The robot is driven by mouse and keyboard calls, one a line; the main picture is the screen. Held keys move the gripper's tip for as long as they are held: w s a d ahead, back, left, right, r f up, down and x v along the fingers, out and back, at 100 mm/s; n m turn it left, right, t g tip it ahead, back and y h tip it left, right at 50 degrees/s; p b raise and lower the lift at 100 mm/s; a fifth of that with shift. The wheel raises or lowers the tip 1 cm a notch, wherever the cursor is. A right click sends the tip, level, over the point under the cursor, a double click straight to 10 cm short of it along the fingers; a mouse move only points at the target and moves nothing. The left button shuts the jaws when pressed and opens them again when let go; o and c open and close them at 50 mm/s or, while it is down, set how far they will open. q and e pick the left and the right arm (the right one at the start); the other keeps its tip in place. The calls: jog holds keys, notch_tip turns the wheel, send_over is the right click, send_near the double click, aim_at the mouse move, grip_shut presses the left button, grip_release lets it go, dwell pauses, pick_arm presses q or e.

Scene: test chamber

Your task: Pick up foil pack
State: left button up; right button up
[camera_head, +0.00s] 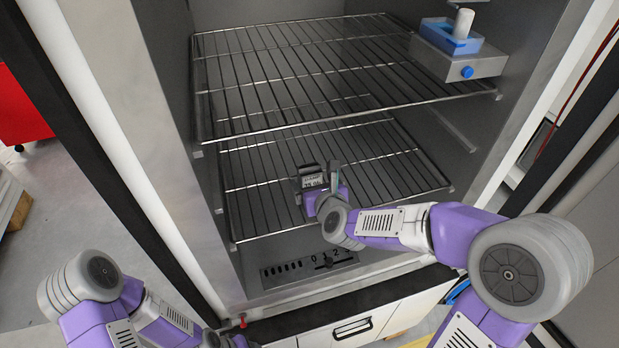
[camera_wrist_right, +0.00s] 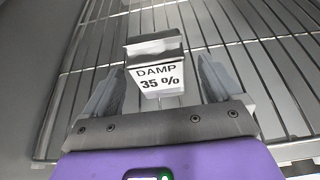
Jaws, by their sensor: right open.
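A small grey item with a white label reading "DAMP 35 %" (camera_wrist_right: 160,82) stands on the lower wire shelf, and it also shows in the head view (camera_head: 312,182). It has a dark, silvery upper part; I cannot tell for sure whether it is the foil pack or a holder for it. My right gripper (camera_wrist_right: 158,92) is open, with one finger on each side of the labelled item. In the head view my right gripper (camera_head: 322,178) reaches into the chamber above the lower shelf. My left arm is at the bottom left; its gripper is not clearly visible.
The upper wire shelf (camera_head: 300,75) hangs above and behind my right gripper. A grey box with a blue tray and white cylinder (camera_head: 460,55) stands on its right end. The lower shelf (camera_head: 265,205) is otherwise bare. Steel chamber walls stand on both sides.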

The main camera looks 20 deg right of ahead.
aim_at(313, 181)
jog(key=shift+x, duration=1.75)
jog(key=shift+c, duration=0.4)
jog(key=shift+r, duration=0.1)
jog(key=c, duration=1.2)
jog(key=shift+o, duration=0.2)
